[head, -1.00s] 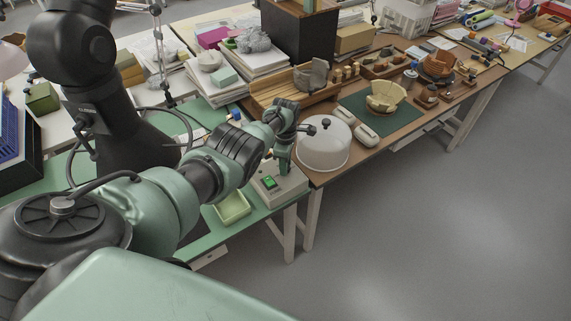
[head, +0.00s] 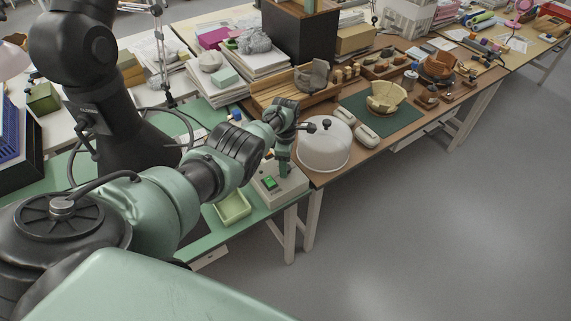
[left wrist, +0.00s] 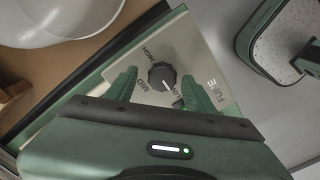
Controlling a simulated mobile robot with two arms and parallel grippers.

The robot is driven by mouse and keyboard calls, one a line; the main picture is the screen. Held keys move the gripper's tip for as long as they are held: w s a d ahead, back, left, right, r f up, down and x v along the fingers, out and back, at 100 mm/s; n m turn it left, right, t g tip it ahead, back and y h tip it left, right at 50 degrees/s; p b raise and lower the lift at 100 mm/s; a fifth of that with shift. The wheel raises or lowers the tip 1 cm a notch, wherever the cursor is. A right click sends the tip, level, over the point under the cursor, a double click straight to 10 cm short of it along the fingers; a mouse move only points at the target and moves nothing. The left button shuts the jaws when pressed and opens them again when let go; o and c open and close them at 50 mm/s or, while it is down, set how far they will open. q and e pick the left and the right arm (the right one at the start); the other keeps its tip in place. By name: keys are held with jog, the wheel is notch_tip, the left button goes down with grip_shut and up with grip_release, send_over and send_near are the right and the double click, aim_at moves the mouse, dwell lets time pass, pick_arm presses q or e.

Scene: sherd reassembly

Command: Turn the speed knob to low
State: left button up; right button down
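My left gripper (left wrist: 160,75) is open, one green finger on each side of the knob, with a visible gap on both sides. My right gripper is not in view.
A white dome with a black knob (head: 322,150) stands close beside the control box. A wooden rack (head: 285,92) and a green mat (head: 352,103) with a pale bowl are farther along the table.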

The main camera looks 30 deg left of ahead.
pick_arm(q)
jog(key=shift+d+r+p, duration=0.1)
jog(key=shift+r+p, duration=0.25)
jog(key=shift+p, duration=0.05)
notch_tip(320, 180, up, 6)
jog(key=p, duration=0.4)
jog(key=shift+r, duration=0.1)
jog(key=shift+s+r, duration=0.1)
jog(key=shift+r, duration=0.3)
